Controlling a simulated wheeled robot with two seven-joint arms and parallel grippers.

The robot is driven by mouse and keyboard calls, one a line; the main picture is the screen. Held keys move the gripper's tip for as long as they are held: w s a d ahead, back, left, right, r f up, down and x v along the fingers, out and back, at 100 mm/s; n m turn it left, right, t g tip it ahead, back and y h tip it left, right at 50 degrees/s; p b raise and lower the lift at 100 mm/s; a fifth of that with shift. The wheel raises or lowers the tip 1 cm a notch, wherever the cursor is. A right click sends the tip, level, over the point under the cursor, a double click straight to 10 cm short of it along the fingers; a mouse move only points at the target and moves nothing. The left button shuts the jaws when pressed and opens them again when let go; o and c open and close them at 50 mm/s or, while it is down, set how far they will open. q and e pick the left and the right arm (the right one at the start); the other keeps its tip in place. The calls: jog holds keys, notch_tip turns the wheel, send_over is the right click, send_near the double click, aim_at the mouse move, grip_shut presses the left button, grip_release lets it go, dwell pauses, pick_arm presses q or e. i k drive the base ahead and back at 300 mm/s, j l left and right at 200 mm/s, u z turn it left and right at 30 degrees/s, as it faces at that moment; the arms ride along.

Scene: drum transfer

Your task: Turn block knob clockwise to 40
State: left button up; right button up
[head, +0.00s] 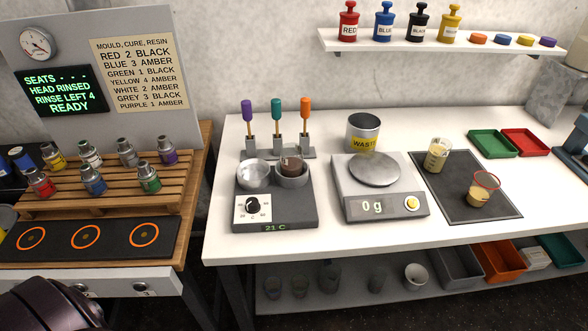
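The block (300,212) is a dark grey unit on the white bench, left of the scale. Its black knob (252,207) sits on a white dial plate with small numbers at the block's front left. The knob's pointer is too small to read surely. The block's green display (275,227) reads 21 C. A silver bowl (254,174) and a grey round holder (292,179) with a brown-filled cup (292,165) stand at the block's back. Neither gripper shows. A dark part of my own arm shows at the bottom left, well apart from the knob.
Behind the block stands a rack (280,153) with purple, teal and orange-handled tools. To the right are a scale (380,195) reading 0 g, a waste can (363,131) and a dark mat (500,210) with two cups. Bench space in front of the block is narrow but clear.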

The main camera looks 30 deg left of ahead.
aim_at(252, 206)
jog(key=u, duration=0.35)
jog(key=j+u, duration=0.15)
jog(key=u, duration=0.55)
jog(key=i+j, duration=0.05)
